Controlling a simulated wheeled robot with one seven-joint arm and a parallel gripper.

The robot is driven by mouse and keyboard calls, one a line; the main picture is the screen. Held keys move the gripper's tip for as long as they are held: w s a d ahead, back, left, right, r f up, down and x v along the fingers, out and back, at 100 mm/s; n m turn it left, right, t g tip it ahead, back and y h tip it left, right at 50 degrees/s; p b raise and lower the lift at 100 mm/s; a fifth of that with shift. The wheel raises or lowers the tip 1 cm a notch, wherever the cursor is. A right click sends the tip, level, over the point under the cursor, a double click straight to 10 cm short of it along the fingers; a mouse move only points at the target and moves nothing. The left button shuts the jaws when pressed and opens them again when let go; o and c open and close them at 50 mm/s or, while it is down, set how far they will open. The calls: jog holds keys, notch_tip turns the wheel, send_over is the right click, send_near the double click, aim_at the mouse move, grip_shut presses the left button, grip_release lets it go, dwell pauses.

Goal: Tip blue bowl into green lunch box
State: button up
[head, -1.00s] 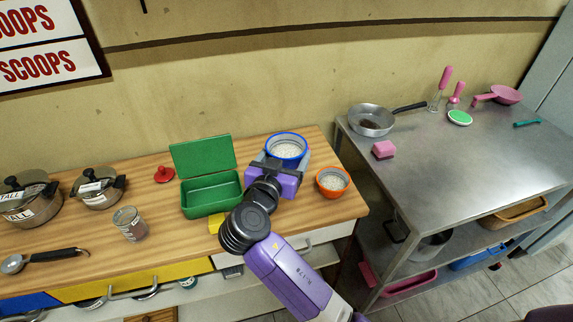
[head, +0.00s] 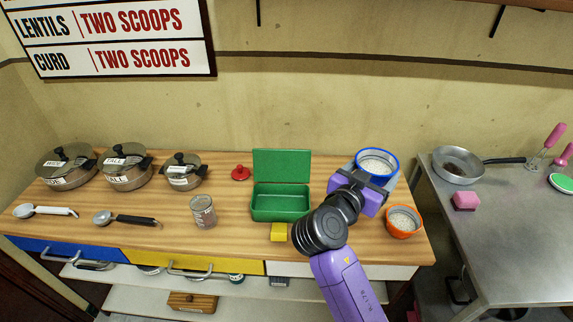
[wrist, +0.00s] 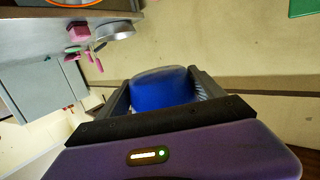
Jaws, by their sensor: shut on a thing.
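The blue bowl (head: 377,152), filled with white grains, is at the back right of the wooden counter. My gripper (head: 362,183) is shut on its near side; the bowl is roughly upright and appears raised a little. The wrist view shows the blue bowl (wrist: 162,88) between my two fingers (wrist: 160,100). The green lunch box (head: 281,212) stands to the left of my gripper with its lid (head: 281,165) up at the back. No contents show inside it. My gripper partly hides the bowl's near side.
An orange bowl (head: 403,234) of white grains stands right of my arm. A yellow block (head: 279,232) lies before the lunch box. A glass jar (head: 203,212), red lid (head: 241,173) and lidded pots (head: 124,168) stand left. A metal table (head: 500,240) is to the right.

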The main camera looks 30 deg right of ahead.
jog(key=w+f+n+t+y+p, duration=0.4)
jog(key=w+f+n+t+y, duration=0.25)
jog(key=w+f, duration=0.2)
jog(key=shift+w+a+r+n+t+y, duration=0.6)
jog(key=shift+w+a+r+n+t, duration=0.15)
jog(key=shift+w, duration=0.2)
jog(key=shift+w+a+r+n+t+y, duration=0.5)
jog(key=shift+w+r+n+t+y, duration=0.1)
jog(key=shift+w+r, duration=0.3)
jog(key=shift+a, duration=0.15)
jog(key=shift+w+a+r+n+h+b, duration=0.25)
jog(key=shift+a+r+n, duration=0.25)
jog(key=shift+n, duration=0.3)
jog(key=shift+w+a+r+n+h+b, duration=0.1)
jog(key=shift+w+a+r+n+b, duration=0.15)
jog(key=shift+a+n, duration=0.45)
jog(key=shift+r+n, duration=0.1)
jog(key=shift+n, duration=0.2)
jog(key=shift+w+a+r+n+h, duration=0.25)
jog(key=shift+a+r+n, duration=0.2)
jog(key=shift+a+n, duration=0.3)
jog(key=shift+w+a+r+n+h, duration=0.2)
jog(key=shift+a+r+n, duration=0.2)
jog(key=shift+a+n, duration=0.35)
